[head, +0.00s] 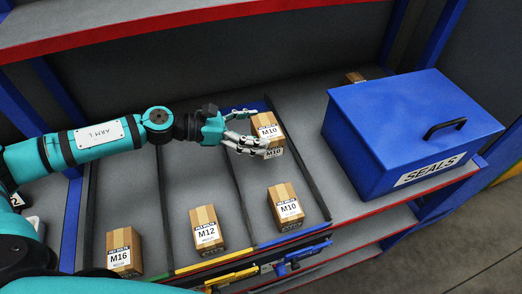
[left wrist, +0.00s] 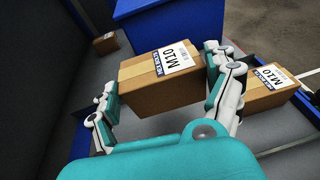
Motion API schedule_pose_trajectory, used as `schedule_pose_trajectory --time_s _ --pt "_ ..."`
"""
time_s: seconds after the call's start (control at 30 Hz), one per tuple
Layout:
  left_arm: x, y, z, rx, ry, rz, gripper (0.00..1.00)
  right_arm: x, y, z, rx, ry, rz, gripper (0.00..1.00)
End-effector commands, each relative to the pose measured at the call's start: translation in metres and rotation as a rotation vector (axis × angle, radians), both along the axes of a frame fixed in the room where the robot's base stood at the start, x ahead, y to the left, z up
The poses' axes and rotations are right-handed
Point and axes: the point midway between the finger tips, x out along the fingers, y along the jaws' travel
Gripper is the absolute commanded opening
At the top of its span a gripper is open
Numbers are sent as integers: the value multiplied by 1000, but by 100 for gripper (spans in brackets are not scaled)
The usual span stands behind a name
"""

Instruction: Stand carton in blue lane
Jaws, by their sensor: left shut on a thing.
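My left gripper (head: 256,134) is shut on an M10 carton (head: 268,121), with fingers on both sides of it in the left wrist view (left wrist: 160,78). The brown carton is over the rear part of the blue lane (head: 257,185), which has a blue front strip. A second M10 label shows just under the upper one; I cannot tell whether it belongs to the same carton. Whether the held carton touches the lane floor is also unclear. Another M10 carton (head: 284,197) stands at the front of this lane and shows at right in the left wrist view (left wrist: 268,94). My right gripper is not in view.
An M12 carton (head: 206,222) stands in the yellow-fronted lane, and an M16 carton (head: 122,245) further left. A blue SEALS box (head: 390,120) fills the shelf right of the lane. A partly hidden carton (head: 354,77) lies behind it. A red-edged shelf (head: 160,30) hangs above.

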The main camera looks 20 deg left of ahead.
Motion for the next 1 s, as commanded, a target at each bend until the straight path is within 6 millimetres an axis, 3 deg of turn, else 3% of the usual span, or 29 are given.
schedule_pose_trajectory --time_s 0.2,0.6,1.0 --pt "-1 -1 -40 -4 4 -1 31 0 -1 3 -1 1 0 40" --pt "-1 -1 -86 -4 4 0 31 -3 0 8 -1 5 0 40" --pt "-1 -1 -94 -2 -1 -1 31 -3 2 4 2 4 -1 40"
